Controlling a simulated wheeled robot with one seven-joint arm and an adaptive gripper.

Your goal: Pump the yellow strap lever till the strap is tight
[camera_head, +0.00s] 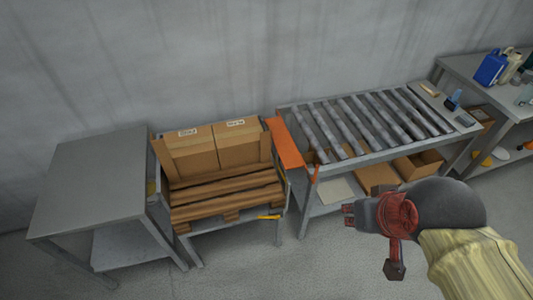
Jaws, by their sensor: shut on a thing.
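The yellow lever (268,217) sticks out low at the front right of a grey metal stand (196,228). The stand carries two cardboard boxes (215,147) behind brown slats. I cannot make out a strap over the load or how tight it is. My gripper (349,214), dark with reddish parts, is to the right of the lever, clearly apart from it in the picture. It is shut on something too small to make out. A red stem with a dark block (394,269) hangs below my wrist.
A bare grey table (95,185) stands at the left. A roller conveyor (365,122) stands right of the stand, with an orange panel (285,142) at its left end and cartons (418,163) below. A bench at far right holds a blue can (490,67). Floor in front is clear.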

